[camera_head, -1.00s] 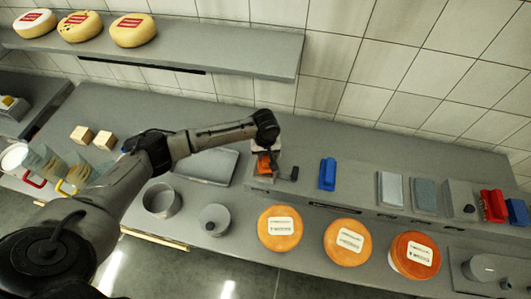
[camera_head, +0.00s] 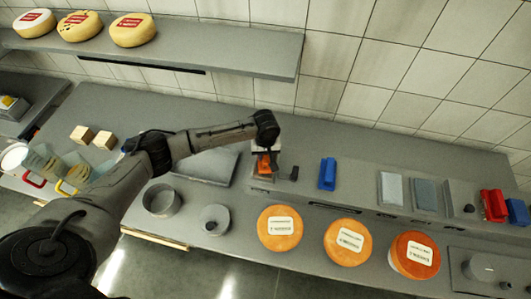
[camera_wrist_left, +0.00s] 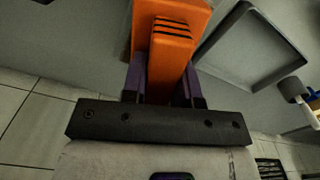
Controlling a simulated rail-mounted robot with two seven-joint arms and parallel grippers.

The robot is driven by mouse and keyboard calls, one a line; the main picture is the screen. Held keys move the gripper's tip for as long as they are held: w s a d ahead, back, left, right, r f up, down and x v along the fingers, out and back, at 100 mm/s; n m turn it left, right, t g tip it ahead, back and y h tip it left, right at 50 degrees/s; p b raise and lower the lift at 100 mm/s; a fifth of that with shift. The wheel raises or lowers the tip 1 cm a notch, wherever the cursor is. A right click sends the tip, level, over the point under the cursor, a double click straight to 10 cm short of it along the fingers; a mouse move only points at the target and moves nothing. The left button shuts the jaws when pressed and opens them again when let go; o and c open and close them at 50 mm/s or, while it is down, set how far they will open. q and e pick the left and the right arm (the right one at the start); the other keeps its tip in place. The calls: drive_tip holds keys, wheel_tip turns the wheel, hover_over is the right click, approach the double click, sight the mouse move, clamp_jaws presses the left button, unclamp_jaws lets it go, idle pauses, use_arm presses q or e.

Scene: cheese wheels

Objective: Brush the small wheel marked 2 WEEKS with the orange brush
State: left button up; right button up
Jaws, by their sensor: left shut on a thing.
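My left gripper (camera_head: 264,153) is above the raised back strip of the counter, shut on the orange brush (camera_head: 264,165). In the left wrist view the brush (camera_wrist_left: 174,45) has an orange handle with dark grooves, held between the two fingers (camera_wrist_left: 165,85). Whether it touches the counter is unclear. Three orange cheese wheels with white labels lie flat at the counter's front: a left one (camera_head: 280,241), a middle one (camera_head: 345,257) and a right one (camera_head: 401,273). The label print is too small to read. My right gripper is not in view.
A blue brush (camera_head: 327,174) and two grey-blue pads (camera_head: 391,189) lie right of the gripper. Yellow wheels (camera_head: 133,30) sit on the shelf above.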

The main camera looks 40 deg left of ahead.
use_arm(q)
drive_tip(key=shift+f, duration=0.3)
idle(0.5)
idle(0.8)
drive_tip(key=shift+f+p, duration=0.1)
drive_tip(key=shift+p, duration=0.25)
idle(0.6)
drive_tip(key=shift+a+f, duration=0.1)
idle(0.8)
drive_tip(key=shift+r+p, duration=0.65)
drive_tip(key=shift+p, duration=0.2)
wheel_tip(320, 180, up, 6)
drive_tip(key=p, duration=0.7)
